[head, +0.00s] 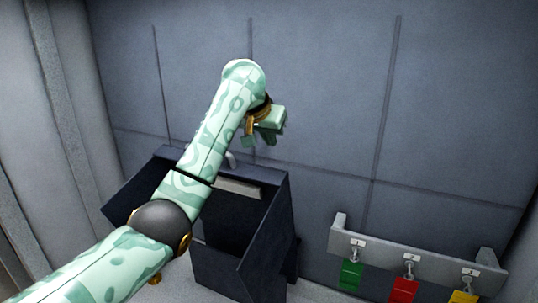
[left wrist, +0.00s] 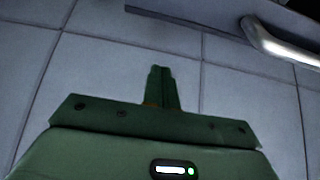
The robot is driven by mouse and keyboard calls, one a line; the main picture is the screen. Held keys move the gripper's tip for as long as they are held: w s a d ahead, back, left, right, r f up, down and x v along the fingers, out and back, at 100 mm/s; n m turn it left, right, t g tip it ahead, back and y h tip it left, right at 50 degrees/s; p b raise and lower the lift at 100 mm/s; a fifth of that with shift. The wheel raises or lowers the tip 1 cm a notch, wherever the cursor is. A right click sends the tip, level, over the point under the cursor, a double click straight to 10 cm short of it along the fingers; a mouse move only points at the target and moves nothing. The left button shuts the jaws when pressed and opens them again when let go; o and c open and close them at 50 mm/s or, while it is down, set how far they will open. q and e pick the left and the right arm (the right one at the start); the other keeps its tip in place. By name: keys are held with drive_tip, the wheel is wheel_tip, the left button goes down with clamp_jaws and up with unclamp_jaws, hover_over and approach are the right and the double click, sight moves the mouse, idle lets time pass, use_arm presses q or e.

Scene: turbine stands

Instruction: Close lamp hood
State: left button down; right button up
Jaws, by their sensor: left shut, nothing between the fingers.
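A dark box-like unit (head: 240,273) stands against the wall, with its upper part open and angled side walls; I take it to hold the lamp hood, but cannot tell which panel is the hood. A light strip (head: 238,189) shows inside it. A curved metal handle (head: 230,159) shows near its back edge, partly behind my arm. The handle (left wrist: 282,43) is large at the upper right of the left wrist view, by a dark panel edge (left wrist: 190,24). My left gripper (head: 263,139) is above the unit's back, shut and empty; its fingers (left wrist: 160,88) appear apart from the handle.
A grey rack (head: 415,258) at lower right carries green (head: 350,274), red (head: 403,290) and yellow (head: 462,297) tags on hooks. A panelled grey wall (head: 330,90) stands behind. The space right of my left gripper is clear.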

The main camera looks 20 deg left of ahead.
sight(267, 167)
use_arm(q)
wheel_tip(267, 167, down, 5)
drive_tip(key=shift+a+f+p, duration=0.1)
drive_tip(key=shift+a+p, duration=0.05)
drive_tip(key=shift+p, duration=1.1)
drive_tip(key=shift+s+a+f, duration=0.1)
drive_tip(key=shift+s, duration=0.25)
drive_tip(key=shift+w+f, duration=0.1)
use_arm(e)
drive_tip(key=r, duration=0.2)
drive_tip(key=w+r, duration=0.1)
drive_tip(key=shift+a, duration=0.25)
use_arm(q)
drive_tip(key=shift+f, duration=0.1)
use_arm(e)
drive_tip(key=shift+f, duration=0.1)
